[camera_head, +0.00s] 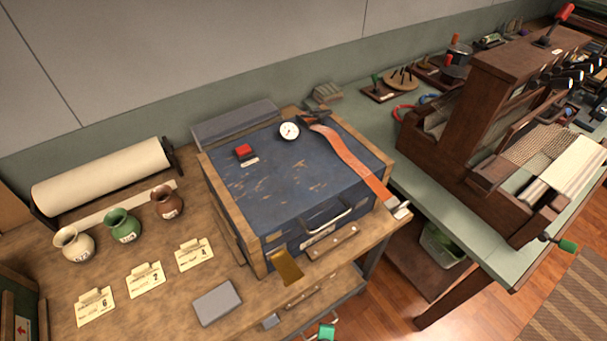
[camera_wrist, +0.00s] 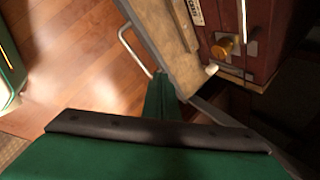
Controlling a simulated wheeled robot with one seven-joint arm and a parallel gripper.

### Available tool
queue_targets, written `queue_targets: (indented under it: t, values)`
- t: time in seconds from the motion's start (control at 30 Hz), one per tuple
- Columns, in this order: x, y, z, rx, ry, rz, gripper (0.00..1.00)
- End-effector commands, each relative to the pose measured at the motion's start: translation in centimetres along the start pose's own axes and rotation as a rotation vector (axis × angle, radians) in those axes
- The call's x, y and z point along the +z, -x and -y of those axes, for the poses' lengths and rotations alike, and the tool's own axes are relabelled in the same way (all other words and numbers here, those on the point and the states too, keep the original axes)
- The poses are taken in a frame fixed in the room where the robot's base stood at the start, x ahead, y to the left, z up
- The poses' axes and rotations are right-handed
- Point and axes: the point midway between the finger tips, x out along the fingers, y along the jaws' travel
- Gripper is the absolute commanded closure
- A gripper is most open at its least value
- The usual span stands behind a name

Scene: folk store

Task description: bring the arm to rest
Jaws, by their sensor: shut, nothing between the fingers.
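My gripper (camera_wrist: 161,92) shows in the wrist view as dark green fingers, shut together with nothing between them. It points out over the wooden floor beside the edge of a wooden surface. A pale bar handle (camera_wrist: 132,42) lies just beyond the fingertips; I cannot tell how far off it is. In the head view a small green piece shows at the bottom edge, below the workbench front; I cannot tell for sure that it is my gripper. The rest of my arm is out of the head view.
A blue-topped chest (camera_head: 290,180) stands on the workbench (camera_head: 225,265), with a gauge (camera_head: 289,130) and an orange strap (camera_head: 350,160) on it. Vases, cards and a paper roll (camera_head: 103,176) stand left. A loom (camera_head: 500,130) stands right. The wrist view shows a reddish cabinet (camera_wrist: 255,35).

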Motion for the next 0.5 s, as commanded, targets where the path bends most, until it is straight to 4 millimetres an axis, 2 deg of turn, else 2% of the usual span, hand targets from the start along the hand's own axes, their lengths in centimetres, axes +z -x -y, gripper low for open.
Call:
queue_targets:
  t: [0.03,0.23,0.37,0.5]
  values:
    - [0.2,1.6,-0.8,-0.031,0.079,-0.004,1.00]
    - [1.1,8.2,-1.6,-0.181,0.423,-0.041,1.00]
    - [1.8,13.2,-1.4,-0.277,0.640,-0.083,1.00]
    - [2.7,19.1,-0.8,-0.378,0.868,-0.145,1.00]
